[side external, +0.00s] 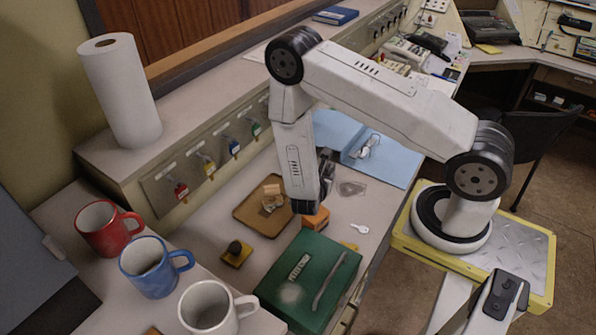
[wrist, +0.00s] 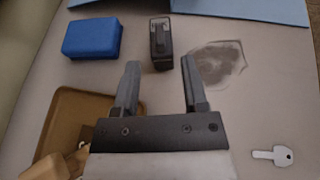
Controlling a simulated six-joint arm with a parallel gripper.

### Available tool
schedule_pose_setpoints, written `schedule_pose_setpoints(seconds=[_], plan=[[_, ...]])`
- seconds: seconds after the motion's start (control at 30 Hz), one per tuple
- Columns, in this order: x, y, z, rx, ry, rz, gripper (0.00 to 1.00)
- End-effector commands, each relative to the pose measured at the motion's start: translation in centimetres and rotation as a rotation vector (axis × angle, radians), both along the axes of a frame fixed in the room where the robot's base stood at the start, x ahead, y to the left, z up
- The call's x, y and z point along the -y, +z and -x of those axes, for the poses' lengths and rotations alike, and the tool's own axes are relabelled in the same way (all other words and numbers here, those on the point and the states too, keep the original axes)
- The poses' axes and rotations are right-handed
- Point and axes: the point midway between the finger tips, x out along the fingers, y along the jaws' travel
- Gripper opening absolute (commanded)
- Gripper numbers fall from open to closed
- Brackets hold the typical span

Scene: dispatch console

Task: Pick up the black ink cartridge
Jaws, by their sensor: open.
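The black ink cartridge (wrist: 161,43) is a small dark block with a paler grey far end. It stands on the grey desk at the top middle of the wrist view. My gripper (wrist: 160,66) is open and empty. Its two fingers are spread, with the cartridge just beyond them and roughly in line with the gap. The cartridge appears clear of both fingers. In the side view my arm hangs over the desk, and I cannot make out the cartridge or the fingertips there.
A brown tray (wrist: 78,103), a key (wrist: 271,155) and a blue binder (side external: 398,165) are nearby. A green box (side external: 330,262) and mugs (side external: 150,268) stand in front.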

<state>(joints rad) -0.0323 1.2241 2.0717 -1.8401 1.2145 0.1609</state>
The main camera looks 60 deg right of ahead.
Motion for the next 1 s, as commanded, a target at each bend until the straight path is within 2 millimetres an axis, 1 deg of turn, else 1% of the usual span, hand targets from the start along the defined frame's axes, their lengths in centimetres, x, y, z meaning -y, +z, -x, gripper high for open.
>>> schedule_pose_setpoints(seconds=[0.07, 0.33, 0.47, 0.8, 1.0], plan=[[0.4, -0.2, -0.1, 0.0, -0.001, 0.0, 0.56], [0.7, -0.2, -0.1, 0.0, 0.0, 0.0, 0.56], [1.2, -0.4, -0.3, 0.0, -0.002, 0.0, 0.56], [4.2, -1.6, -1.0, 0.0, -0.004, 0.0, 0.56], [5.2, -2.0, -1.3, 0.0, -0.001, 0.0, 0.56]])
